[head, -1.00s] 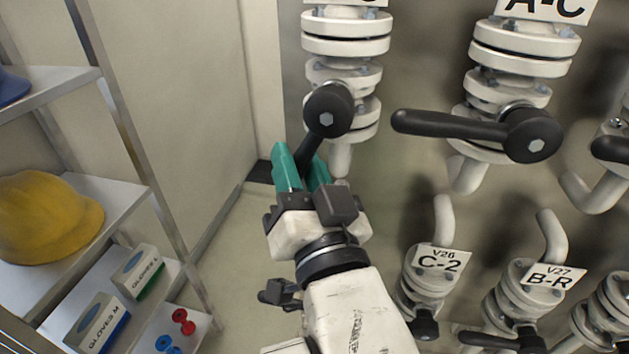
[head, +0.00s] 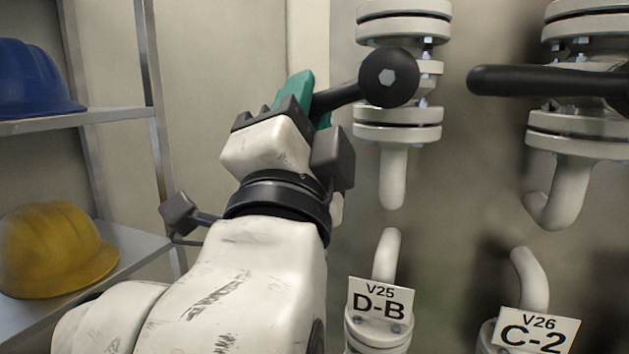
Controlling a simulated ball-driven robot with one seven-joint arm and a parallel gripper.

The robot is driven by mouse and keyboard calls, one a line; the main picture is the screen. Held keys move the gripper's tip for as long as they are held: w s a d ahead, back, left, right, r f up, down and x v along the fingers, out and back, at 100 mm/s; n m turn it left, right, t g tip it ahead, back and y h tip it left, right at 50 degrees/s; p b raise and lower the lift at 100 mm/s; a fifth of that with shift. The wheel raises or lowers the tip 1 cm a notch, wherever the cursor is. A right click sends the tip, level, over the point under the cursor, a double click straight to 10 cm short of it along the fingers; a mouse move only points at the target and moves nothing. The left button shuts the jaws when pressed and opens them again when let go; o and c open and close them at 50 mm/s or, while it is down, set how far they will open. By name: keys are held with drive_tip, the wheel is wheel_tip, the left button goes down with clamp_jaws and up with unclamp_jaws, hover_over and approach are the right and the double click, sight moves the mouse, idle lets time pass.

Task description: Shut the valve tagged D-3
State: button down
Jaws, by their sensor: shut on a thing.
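My gripper (head: 310,99), with teal fingers, is shut on the black lever handle (head: 340,94) of a white flanged valve (head: 398,122) at the upper middle. The lever runs from its round hub (head: 389,77) to the left and slightly down, nearly across the vertical pipe. The fingers hold its outer end and hide the tip. This valve's tag is outside the view, so I cannot read whether it is D-3.
To the right, another valve has a black lever (head: 540,82) pointing left. Below are tags V25 D-B (head: 379,304) and V26 C-2 (head: 537,332). At left, a shelf (head: 100,119) holds a blue helmet (head: 38,80) and a yellow helmet (head: 55,248).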

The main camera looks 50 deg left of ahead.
drive_tip(key=m+b, duration=0.1)
drive_tip(key=r+m+t+h+b, duration=0.1)
drive_tip(key=m+b, duration=0.1)
drive_tip(key=m+t+h+b, duration=0.1)
drive_tip(key=shift+s+a+r+b, duration=0.2)
drive_tip(key=shift+s+b, duration=0.05)
drive_tip(key=shift+b, duration=0.15)
drive_tip(key=m+h+b, duration=0.1)
drive_tip(key=r+m+t+b, duration=0.1)
drive_tip(key=m, duration=0.1)
drive_tip(key=shift+r+h, duration=0.25)
drive_tip(key=shift+h, duration=0.15)
drive_tip(key=shift+r+t+b, duration=0.1)
drive_tip(key=shift+t+b, duration=0.2)
drive_tip(key=c, duration=1)
unclamp_jaws()
drive_tip(key=shift+w, duration=0.1)
